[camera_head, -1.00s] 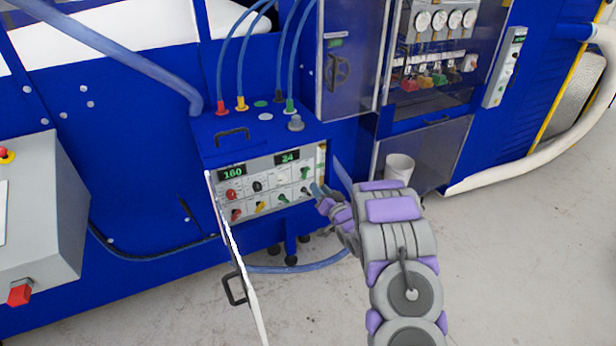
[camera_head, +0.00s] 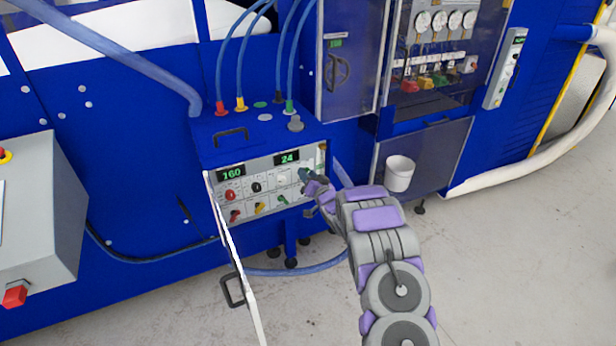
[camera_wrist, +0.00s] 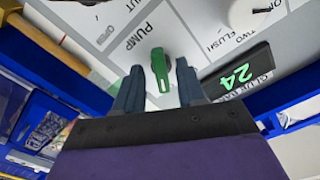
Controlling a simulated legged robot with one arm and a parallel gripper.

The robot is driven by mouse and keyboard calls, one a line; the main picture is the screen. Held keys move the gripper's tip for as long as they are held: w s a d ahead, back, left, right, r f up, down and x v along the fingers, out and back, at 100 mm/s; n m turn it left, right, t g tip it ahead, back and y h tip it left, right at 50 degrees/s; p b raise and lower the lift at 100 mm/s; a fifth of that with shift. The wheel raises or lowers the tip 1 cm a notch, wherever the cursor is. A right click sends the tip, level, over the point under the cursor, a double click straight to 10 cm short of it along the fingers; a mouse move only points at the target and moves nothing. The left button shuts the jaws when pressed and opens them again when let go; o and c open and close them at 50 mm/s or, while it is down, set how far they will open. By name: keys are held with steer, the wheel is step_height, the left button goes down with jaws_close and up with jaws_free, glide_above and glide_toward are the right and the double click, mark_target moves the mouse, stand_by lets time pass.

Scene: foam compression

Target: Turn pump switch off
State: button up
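The pump switch (camera_wrist: 161,70) is a green knob with a white line, next to the printed word PUMP in the wrist view. My gripper (camera_wrist: 160,82) is open, with one dark finger on each side of the knob. A gap shows between the knob and each finger; I cannot tell how far the fingertips are from the panel. In the head view my gripper (camera_head: 304,176) is at the right side of the control panel (camera_head: 268,187) and hides the pump switch there.
The panel has green displays reading 160 (camera_head: 232,174) and 24 (camera_head: 290,158), with several coloured knobs below. An open door (camera_head: 236,262) with a black handle stands at its left front. A white bucket (camera_head: 399,174) is to the right. Blue hoses rise from the box top.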

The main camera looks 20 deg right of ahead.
steer(key=shift+c, duration=0.3)
jaws_close()
steer(key=shift+n, duration=0.3)
steer(key=n+b, duration=0.1)
steer(key=n, duration=0.2)
steer(key=n+b, duration=0.2)
steer(key=n, duration=0.2)
steer(key=n+b, duration=0.1)
steer(key=n, duration=0.3)
steer(key=shift+a, duration=0.3)
steer(key=shift+n+b, duration=0.3)
steer(key=shift+o, duration=0.3)
jaws_free()
